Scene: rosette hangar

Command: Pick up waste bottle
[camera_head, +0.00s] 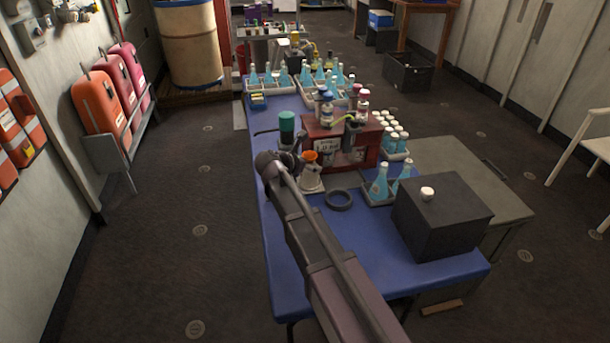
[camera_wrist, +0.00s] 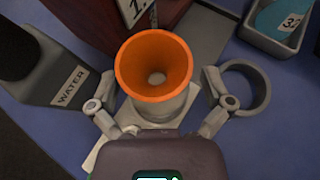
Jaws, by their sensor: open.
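A pale bottle (camera_head: 312,182) with an orange funnel (camera_head: 310,156) in its neck stands upright on the blue table, left of a dark red rack. I take it as the waste bottle; no readable label on it shows. In the wrist view, the orange funnel (camera_wrist: 150,68) faces me, and its pale body below is mostly hidden. My gripper (camera_wrist: 159,76) is open, with one finger on each side of the funnel. No clear contact shows. My arm comes up from the bottom in the head view.
The red rack (camera_head: 332,128) is behind. A black box (camera_head: 440,225) stands on the right; the table's (camera_head: 290,265) front left is bare.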

